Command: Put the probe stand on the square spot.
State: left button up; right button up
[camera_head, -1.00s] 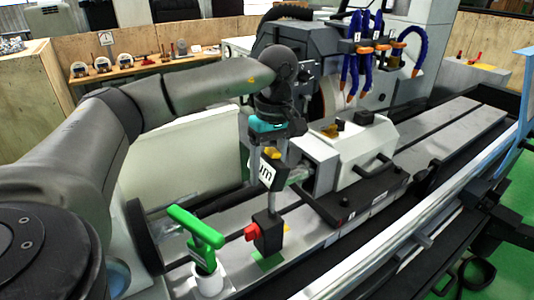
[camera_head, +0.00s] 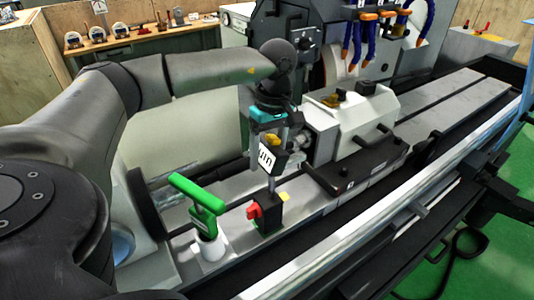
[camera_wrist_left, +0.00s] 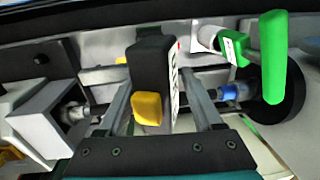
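The probe stand (camera_head: 265,216) has a black base with a red knob, a thin upright post and a black upper block with a white label and yellow part. It stands upright on or just above the grey machine bed; I cannot tell if it touches. My left gripper (camera_head: 269,131) points down from above, its fingers on either side of the upper block. My right gripper is not in view.
A green-handled tool in a white cup (camera_head: 212,245) stands close left of the base. A small yellow mark (camera_head: 284,197) lies just right of it. The white-and-grey machine head (camera_head: 360,125) is behind right. A long rail edges the bed in front.

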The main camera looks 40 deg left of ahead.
pick_arm(q)
jog(key=shift+o, duration=1.4)
jog(key=shift+r, duration=0.2)
jog(key=r, duration=0.7)
jog(key=w+r, duration=0.1)
jog(key=r, duration=0.2)
jog(key=shift+d+r+b, duration=0.2)
jog(key=shift+r+b, duration=0.15)
jog(key=shift+b, duration=0.05)
jog(key=shift+w+r, duration=0.1)
jog(key=shift+r, duration=0.45)
